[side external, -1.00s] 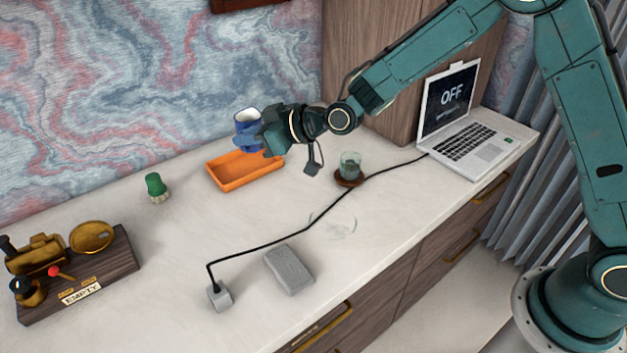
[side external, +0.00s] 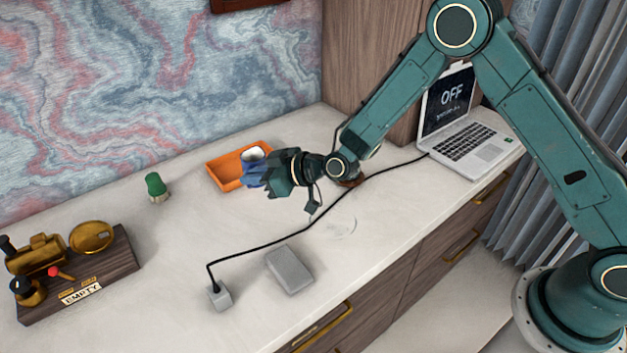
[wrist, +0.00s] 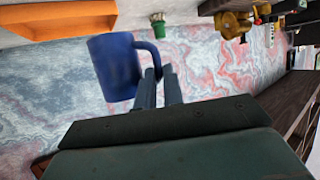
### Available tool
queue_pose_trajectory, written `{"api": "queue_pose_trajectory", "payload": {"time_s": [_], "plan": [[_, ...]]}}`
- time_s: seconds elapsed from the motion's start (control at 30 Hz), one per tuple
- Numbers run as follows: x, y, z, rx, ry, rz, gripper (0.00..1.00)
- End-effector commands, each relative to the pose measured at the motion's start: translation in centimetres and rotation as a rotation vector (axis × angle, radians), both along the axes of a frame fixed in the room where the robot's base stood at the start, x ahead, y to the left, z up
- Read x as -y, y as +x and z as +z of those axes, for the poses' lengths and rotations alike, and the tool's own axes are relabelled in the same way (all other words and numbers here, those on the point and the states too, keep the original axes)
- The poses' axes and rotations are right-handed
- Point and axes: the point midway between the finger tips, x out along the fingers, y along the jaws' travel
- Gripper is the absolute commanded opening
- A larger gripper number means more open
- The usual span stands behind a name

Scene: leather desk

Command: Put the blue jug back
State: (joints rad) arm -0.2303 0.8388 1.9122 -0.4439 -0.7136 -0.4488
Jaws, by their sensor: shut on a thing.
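The blue jug (side external: 251,167) has a pale inside and stands roughly upright, partly hidden by my gripper (side external: 268,177). In the wrist view the jug (wrist: 113,68) shows its handle between my two fingers (wrist: 160,86). The gripper is shut on that handle. In the side view the jug overlaps the right part of the orange tray (side external: 222,178). I cannot tell whether it touches the tray or the desk. The tray also shows at the top left of the wrist view (wrist: 62,17).
A green-topped object (side external: 155,186) stands left of the tray. A grey block (side external: 289,270), a plug box (side external: 219,296) and a black cable (side external: 262,247) lie in front. A brass-fitted wooden stand (side external: 120,262) is far left, a laptop (side external: 468,143) right. My arm hides the glass.

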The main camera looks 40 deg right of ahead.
Motion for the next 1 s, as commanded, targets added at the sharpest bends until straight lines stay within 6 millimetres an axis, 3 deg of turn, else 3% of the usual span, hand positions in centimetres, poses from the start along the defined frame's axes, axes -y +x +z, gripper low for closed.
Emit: {"api": "queue_pose_trajectory", "payload": {"time_s": [0.2, 0.4, 0.77, 1.0], "plan": [[0.0, 0.0, -3.4, 0.000, 0.000, -0.001, 0.00], [0.1, 0.0, -5.5, 0.001, 0.000, -0.002, 0.00], [0.0, 0.1, -6.1, 0.003, 0.001, -0.001, 0.00], [0.1, 0.0, -8.0, 0.000, -0.001, -0.002, 0.00]]}}
